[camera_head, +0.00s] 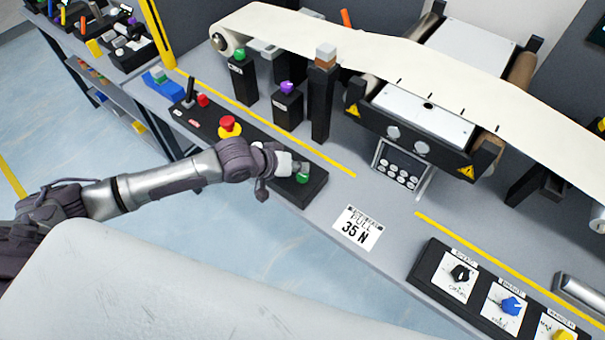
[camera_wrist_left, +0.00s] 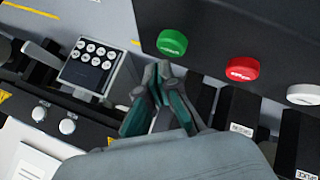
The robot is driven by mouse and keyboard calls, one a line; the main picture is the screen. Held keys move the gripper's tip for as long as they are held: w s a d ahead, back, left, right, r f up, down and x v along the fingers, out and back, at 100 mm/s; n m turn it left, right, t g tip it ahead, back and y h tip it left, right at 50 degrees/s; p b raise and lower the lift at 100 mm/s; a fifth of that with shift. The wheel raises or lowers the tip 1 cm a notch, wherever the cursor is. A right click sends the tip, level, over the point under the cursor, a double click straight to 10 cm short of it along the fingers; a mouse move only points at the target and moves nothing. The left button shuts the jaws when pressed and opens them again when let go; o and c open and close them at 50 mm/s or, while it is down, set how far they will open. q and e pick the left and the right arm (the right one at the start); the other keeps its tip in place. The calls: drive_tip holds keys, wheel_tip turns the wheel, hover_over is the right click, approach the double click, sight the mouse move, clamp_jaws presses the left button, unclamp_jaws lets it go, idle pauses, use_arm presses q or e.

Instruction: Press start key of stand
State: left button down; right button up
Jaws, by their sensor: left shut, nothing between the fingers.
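The black control panel (camera_head: 318,187) of the stand lies along the near edge of the bench. Its green key (camera_head: 303,179) is at the panel's right end, and it also shows in the wrist view (camera_wrist_left: 172,42). My left gripper (camera_head: 291,168) is over this end, with the green key close by. In the wrist view its closed fingers (camera_wrist_left: 160,72) are empty and appear just below the green key; contact cannot be told. A red key (camera_wrist_left: 242,69) and a white key (camera_wrist_left: 303,94) are to the right there. My right gripper is out of view.
A red mushroom button on a yellow base (camera_head: 229,126) and a joystick (camera_head: 189,92) are further left on the panel. Black posts (camera_head: 321,105) stand behind it under a cream web (camera_head: 400,60). A knob panel (camera_head: 425,268) is at lower right.

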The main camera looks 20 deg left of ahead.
sight(300, 177)
use_arm(q)
drive_tip(key=shift+f, duration=0.2)
drive_tip(key=shift+f, duration=0.2)
drive_tip(key=shift+f, duration=0.55)
idle(0.8)
drive_tip(key=shift+r, duration=0.1)
drive_tip(key=shift+r+p, duration=0.85)
drive_tip(key=shift+p, duration=0.25)
wheel_tip(300, 177, up, 5)
drive_tip(key=p, duration=0.5)
drive_tip(key=shift+p, duration=0.3)
